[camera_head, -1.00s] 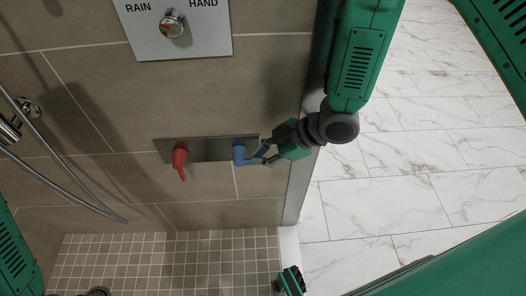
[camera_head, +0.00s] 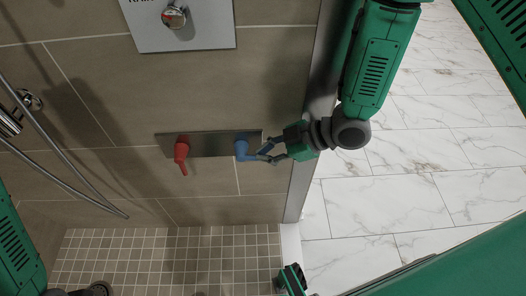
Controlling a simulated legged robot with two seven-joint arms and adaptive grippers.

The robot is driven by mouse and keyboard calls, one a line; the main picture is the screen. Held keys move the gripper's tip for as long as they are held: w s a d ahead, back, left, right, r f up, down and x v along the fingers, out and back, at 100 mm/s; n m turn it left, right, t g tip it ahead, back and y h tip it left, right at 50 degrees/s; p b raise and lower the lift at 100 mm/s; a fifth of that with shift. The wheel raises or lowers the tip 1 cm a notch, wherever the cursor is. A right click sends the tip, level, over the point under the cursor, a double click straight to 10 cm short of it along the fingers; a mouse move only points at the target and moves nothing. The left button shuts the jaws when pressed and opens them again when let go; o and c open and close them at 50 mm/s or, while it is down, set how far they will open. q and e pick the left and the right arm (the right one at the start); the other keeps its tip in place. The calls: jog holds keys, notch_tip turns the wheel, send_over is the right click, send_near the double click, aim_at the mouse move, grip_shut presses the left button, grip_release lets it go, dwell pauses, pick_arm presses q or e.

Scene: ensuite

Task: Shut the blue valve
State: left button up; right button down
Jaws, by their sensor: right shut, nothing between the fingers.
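The blue valve (camera_head: 242,149) sits at the right end of a metal plate on the tiled shower wall, with its blue lever pointing right. My right gripper (camera_head: 266,153) is just right of the valve, its dark fingertips at or very near the end of the lever. It is shut with nothing held between the fingers. Whether the fingertips touch the lever is hard to tell. My left arm shows at the lower left edge, but I cannot make out its gripper.
A red valve (camera_head: 181,153) sits left of the blue one on the same metal plate (camera_head: 212,145). A control panel with a knob (camera_head: 173,17) is above. A shower hose (camera_head: 60,165) hangs at left. A metal wall edge (camera_head: 302,180) stands close right, with marble floor (camera_head: 400,200) beyond.

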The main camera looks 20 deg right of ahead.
jog(key=f+y+b, duration=0.1)
jog(key=f+t+y+b, duration=0.1)
jog(key=y, duration=0.1)
jog(key=shift+d+f, duration=0.2)
jog(key=shift+d, duration=0.1)
jog(key=f+t+y+b, duration=0.1)
jog(key=y+b, duration=0.1)
jog(key=shift+f+m+y, duration=0.2)
jog(key=shift+m+y, duration=0.1)
jog(key=shift+m, duration=0.1)
jog(key=shift+t+y, duration=0.3)
jog(key=shift+y, duration=0.2)
jog(key=shift+w+a+f+b, duration=0.2)
jog(key=shift+a+f+b, duration=0.15)
jog(key=shift+a+f, duration=0.55)
jog(key=shift+w+a+f+b, duration=0.2)
jog(key=shift+a+f+b, duration=0.1)
jog(key=shift+a+f, duration=0.6)
jog(key=shift+d, duration=0.1)
